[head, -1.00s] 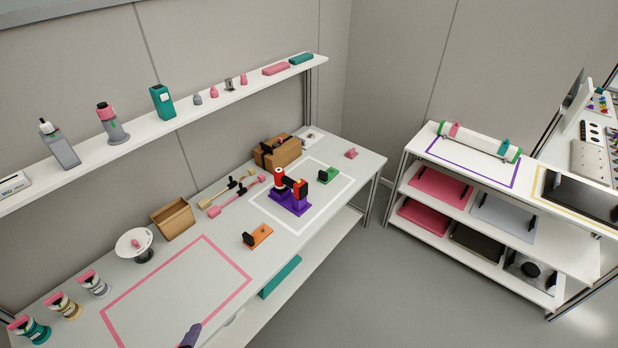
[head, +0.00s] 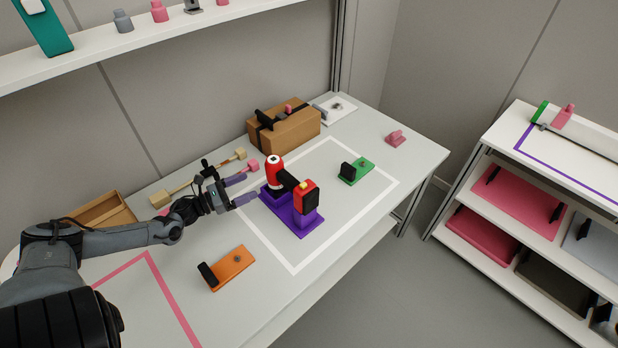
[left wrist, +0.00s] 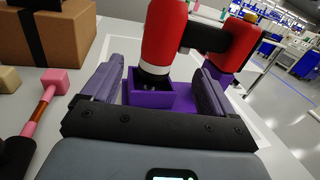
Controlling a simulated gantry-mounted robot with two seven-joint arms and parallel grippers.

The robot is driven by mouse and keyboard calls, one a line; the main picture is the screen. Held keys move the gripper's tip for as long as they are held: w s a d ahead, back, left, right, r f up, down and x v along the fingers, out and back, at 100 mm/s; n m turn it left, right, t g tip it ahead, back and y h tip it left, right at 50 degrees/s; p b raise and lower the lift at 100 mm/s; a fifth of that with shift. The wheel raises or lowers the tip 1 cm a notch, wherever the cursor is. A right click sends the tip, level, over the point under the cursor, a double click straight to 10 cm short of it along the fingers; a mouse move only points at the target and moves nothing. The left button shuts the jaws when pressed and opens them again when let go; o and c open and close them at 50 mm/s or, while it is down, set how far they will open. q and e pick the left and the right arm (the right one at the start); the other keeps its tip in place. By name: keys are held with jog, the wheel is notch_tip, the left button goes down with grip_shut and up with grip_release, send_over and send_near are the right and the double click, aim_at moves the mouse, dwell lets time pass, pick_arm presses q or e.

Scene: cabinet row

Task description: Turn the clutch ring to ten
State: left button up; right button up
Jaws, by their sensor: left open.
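A red and black drill (head: 306,193) sits on a purple stand (head: 293,216) inside the white outlined square. In the left wrist view its red body (left wrist: 169,35) points down into a purple box (left wrist: 160,98). A pale ring (left wrist: 153,69) sits at the lower end of the red body, with a dark part below it. Any numbers on the ring cannot be read. My left gripper (head: 243,189) is open and empty, just left of the drill. In the left wrist view its two purple fingers (left wrist: 158,72) point toward the drill, one to each side of the ring, apart from it.
An orange fixture (head: 230,267) lies in front of my left gripper. A green fixture (head: 358,171) stands right of the drill. A cardboard box (head: 285,130) and a pink-headed mallet (head: 243,175) lie behind. The table's front right is clear.

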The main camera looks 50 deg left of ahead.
aim_at(269, 185)
pick_arm(q)
jog(key=shift+m+h, duration=0.3)
jog(key=shift+m, duration=0.3)
notch_tip(269, 185, down, 4)
jog(key=b, duration=0.4)
jog(key=shift+w+d+f, duration=0.15)
jog(key=shift+f, duration=0.05)
jog(key=shift+w, duration=0.25)
jog(key=b+x, duration=0.1)
jog(key=x, duration=0.3)
jog(key=b+x, duration=0.2)
jog(key=x, duration=0.2)
jog(key=shift+w, duration=0.3)
jog(key=shift+b+x, duration=0.6)
jog(key=shift+x, duration=0.5)
pick_arm(e)
notch_tip(269, 185, down, 10)
jog(key=shift+s+d, duration=0.4)
jog(key=shift+d, duration=0.05)
pick_arm(q)
jog(key=c, duration=1)
jog(key=shift+o, duration=0.2)
jog(key=shift+r, duration=0.1)
pick_arm(e)
jog(key=shift+d, duration=0.1)
